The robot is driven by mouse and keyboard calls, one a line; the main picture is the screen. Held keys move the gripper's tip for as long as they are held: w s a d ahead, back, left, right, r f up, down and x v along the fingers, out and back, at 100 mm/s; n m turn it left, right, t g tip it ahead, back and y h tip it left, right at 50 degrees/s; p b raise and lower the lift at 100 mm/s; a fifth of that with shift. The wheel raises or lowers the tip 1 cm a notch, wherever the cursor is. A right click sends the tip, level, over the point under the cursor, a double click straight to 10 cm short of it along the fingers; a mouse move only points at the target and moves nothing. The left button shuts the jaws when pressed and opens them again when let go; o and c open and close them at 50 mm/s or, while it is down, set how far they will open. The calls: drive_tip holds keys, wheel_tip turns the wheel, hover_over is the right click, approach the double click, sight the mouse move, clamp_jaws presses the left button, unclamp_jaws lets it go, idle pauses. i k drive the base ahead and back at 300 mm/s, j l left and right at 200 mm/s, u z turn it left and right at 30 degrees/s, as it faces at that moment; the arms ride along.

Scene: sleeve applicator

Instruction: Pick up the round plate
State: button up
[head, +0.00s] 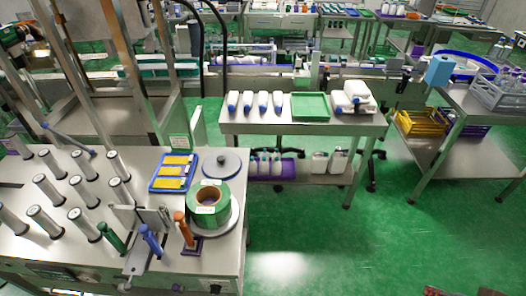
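A grey round plate (222,163) with a dark knob in its middle lies flat on the steel worktop, behind a green roll (209,201). The green roll, with a brown core and a white label, rests on another pale round plate (232,222), which shows only as a rim around and below the roll. I cannot tell which of the two discs is the named plate.
A blue tray (174,172) with yellow strips lies left of the grey plate. Several upright metal rollers (47,190) and coloured handles (184,229) crowd the worktop. A table (270,122) with bottles stands behind. Green floor (320,230) is clear at right; unidentified dark shapes touch the bottom edge.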

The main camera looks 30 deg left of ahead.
sight(219, 163)
drive_tip(key=i+l+u, duration=0.2)
drive_tip(key=i, duration=0.2)
drive_tip(key=i+u, duration=0.15)
drive_tip(key=i, duration=0.2)
drive_tip(key=i+l+u, duration=0.2)
drive_tip(key=i, duration=0.15)
drive_tip(key=i+j+u, duration=0.25)
drive_tip(key=u, duration=0.2)
drive_tip(key=i+u, duration=0.75)
drive_tip(key=u, duration=0.15)
drive_tip(key=i+j+u, duration=0.3)
drive_tip(key=j, duration=0.1)
